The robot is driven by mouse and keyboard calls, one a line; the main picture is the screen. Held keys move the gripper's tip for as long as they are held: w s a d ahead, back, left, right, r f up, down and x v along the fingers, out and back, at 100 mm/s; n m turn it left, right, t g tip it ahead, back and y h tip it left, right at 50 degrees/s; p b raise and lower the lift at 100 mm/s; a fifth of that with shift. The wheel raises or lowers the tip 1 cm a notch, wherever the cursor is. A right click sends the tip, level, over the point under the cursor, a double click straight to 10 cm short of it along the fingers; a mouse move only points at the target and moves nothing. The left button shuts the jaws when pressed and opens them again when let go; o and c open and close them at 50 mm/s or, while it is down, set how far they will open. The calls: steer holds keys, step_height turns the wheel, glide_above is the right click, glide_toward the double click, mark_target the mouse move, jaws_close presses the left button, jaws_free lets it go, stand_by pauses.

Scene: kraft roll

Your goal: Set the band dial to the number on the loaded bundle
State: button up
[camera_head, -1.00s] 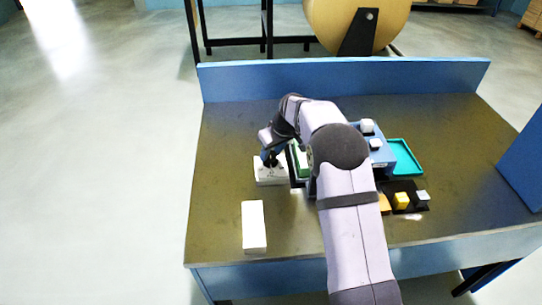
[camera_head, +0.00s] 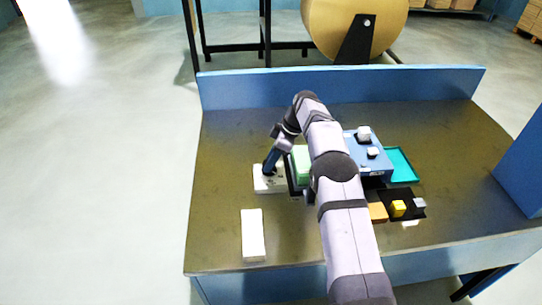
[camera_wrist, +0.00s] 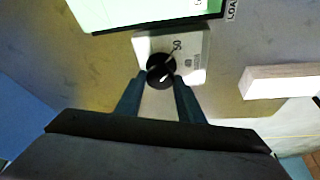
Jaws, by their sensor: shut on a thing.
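The band dial is a black round knob (camera_wrist: 160,68) on a white plate (camera_wrist: 194,62) in the wrist view. My gripper (camera_wrist: 160,82) is shut on the knob, with one finger on each side. A white pointer mark shows on the knob, and "50" is printed on the plate above it. Other dial marks are hidden or too small to read. In the head view my gripper (camera_head: 267,170) reaches down onto the white dial unit (camera_head: 262,185). A pale green bundle (camera_head: 301,158) lies beside it in a dark tray, partly behind my arm. Its number is not readable.
A long white block (camera_head: 253,235) lies in front of the dial unit. Right of my arm are a blue box (camera_head: 375,168) with white pieces, a teal tray (camera_head: 402,166) and a black tray with small blocks. A blue board (camera_head: 340,86) edges the table's back.

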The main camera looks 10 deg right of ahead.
steer(key=shift+n+p, duration=0.5)
steer(key=shift+p, duration=0.05)
steer(key=o, duration=1.1)
steer(key=shift+c, duration=0.2)
steer(key=shift+d+r, duration=0.1)
steer(key=v, duration=0.7)
steer(key=shift+g+b, duration=0.3)
steer(key=shift+b, duration=0.05)
steer(key=shift+w+r, duration=0.1)
steer(key=shift+r, duration=0.05)
